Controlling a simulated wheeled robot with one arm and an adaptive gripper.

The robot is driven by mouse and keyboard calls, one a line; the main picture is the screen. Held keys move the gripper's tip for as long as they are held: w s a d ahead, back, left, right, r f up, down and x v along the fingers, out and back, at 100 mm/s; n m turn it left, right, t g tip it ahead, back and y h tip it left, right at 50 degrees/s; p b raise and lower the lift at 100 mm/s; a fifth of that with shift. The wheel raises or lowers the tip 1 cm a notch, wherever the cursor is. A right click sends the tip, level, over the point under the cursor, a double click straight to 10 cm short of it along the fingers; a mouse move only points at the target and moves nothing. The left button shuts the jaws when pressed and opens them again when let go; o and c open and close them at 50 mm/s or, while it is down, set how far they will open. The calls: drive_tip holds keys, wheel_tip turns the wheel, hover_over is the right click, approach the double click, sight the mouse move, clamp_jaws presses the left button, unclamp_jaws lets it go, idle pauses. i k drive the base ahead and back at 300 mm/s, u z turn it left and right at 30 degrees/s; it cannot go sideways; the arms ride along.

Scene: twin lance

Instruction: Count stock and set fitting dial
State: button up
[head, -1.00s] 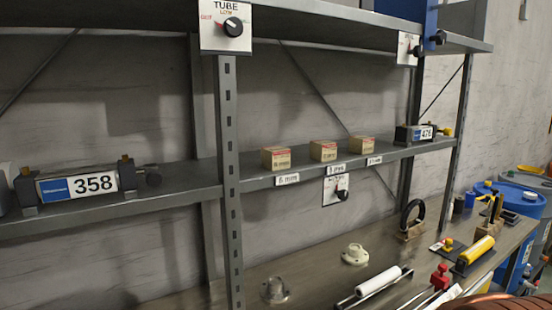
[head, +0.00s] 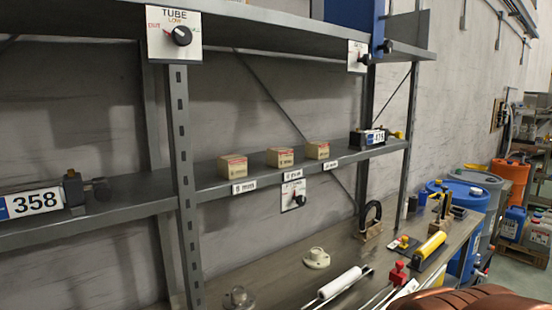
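Three small tan boxes stand on the middle shelf: one at left (head: 232,167), one in the middle (head: 280,157) and one at right (head: 318,150). A white dial plate with a black knob (head: 299,199) hangs below the shelf edge under them; its print is too small to read. A plate marked TUBE, LOW and OUT has a black knob (head: 181,36) on the upper shelf's post. Another dial plate (head: 357,56) is at the upper right, its label unreadable. My gripper is not in view.
A counter marked 358 (head: 33,202) and a similar device (head: 372,138) stand on the shelf. The bench below holds a cream flanged fitting (head: 316,258), a white roller (head: 339,283), a yellow cylinder (head: 433,244) and a black ring (head: 371,218). Blue drums (head: 462,200) stand beyond it.

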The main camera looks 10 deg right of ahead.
sight(300, 200)
drive_tip(key=u, duration=2.55)
drive_tip(key=k, duration=0.5)
drive_tip(key=z, duration=1.45)
